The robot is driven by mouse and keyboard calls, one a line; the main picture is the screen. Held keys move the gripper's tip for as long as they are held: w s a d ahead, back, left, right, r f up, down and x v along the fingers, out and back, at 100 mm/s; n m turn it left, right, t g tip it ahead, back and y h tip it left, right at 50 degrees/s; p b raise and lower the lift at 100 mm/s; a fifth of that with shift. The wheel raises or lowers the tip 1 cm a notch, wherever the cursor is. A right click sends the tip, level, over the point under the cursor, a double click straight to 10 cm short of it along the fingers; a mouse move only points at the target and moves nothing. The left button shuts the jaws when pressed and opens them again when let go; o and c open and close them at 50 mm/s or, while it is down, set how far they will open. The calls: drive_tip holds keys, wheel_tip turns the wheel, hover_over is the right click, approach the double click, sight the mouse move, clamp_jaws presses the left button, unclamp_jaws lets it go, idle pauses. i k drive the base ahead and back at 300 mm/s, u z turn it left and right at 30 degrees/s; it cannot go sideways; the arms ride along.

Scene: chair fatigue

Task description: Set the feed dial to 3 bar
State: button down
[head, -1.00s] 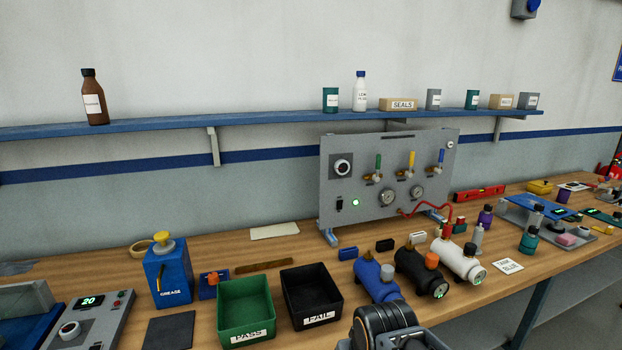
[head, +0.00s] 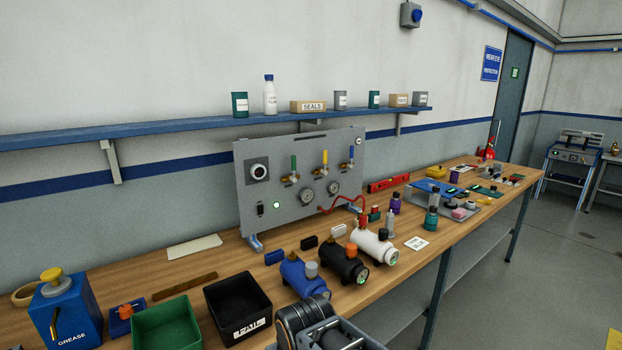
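The grey test panel (head: 300,185) stands upright at the back of the bench. A round dial (head: 259,173) with a black knob and pale ring sits at its upper left; its marks are too small to read. I cannot tell from its place alone that it is the feed dial. Three valve handles, green (head: 294,163), yellow (head: 325,158) and blue (head: 351,153), stand upright on the panel above two round gauges (head: 307,196). A small green light (head: 277,205) is lit. My arm shows at the bottom middle, in front of the panel; my gripper's fingers are not visible.
Blue (head: 304,275), black (head: 344,262) and white (head: 374,247) cylinders lie in front of the panel. The green tray (head: 166,325) and black FAIL tray (head: 238,303) are at left. Floor is open at right.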

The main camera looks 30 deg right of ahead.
sight(258, 171)
drive_tip(key=u, duration=0.15)
drive_tip(key=k, duration=1)
drive_tip(key=z, duration=1.2)
drive_tip(key=i, duration=0.85)
drive_tip(key=u, duration=0.5)
drive_tip(key=i, duration=0.8)
drive_tip(key=u, duration=0.75)
